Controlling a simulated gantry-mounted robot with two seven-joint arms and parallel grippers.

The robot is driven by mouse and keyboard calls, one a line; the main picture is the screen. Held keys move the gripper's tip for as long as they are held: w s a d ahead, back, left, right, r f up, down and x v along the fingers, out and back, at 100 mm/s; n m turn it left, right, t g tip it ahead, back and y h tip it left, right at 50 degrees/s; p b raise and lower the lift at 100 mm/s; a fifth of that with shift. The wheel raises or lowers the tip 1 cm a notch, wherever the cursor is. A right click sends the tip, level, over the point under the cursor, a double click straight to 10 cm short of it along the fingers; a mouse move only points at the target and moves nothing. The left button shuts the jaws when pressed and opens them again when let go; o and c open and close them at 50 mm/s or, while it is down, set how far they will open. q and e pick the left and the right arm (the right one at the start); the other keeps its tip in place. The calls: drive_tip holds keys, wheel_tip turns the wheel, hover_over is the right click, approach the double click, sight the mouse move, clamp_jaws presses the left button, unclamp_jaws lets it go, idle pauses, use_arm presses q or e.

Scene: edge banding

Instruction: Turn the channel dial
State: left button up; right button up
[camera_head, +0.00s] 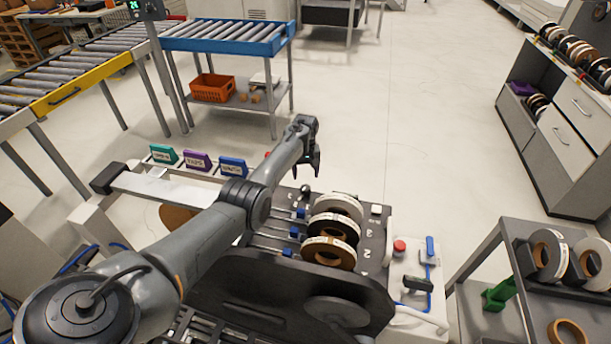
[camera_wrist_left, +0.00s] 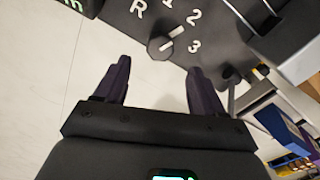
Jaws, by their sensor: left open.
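The channel dial (camera_wrist_left: 161,48) is a round dark knob with a pale pointer mark on a black panel. Around it are the white labels R, 1, 2 and 3. Its pointer leans to the upper right, roughly toward the 2. In the head view my left gripper (camera_head: 309,172) points down over the back of the machine by the dial area. In the left wrist view my left gripper (camera_wrist_left: 158,64) has its two dark fingers apart and nothing between them. The dial shows in line with the gap, just beyond the fingertips, with no visible contact. My right gripper is not in view.
Several tape rolls (camera_head: 330,228) stand in the machine's slots in front of the gripper. Green, purple and blue label blocks (camera_head: 198,160) sit to its left. A red button (camera_head: 399,246) is at the right. A blue roller cart (camera_head: 225,38) stands behind, with open floor beside it.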

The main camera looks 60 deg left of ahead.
use_arm(q)
drive_tip(key=shift+r+p, duration=0.35)
drive_tip(key=shift+r, duration=1.45)
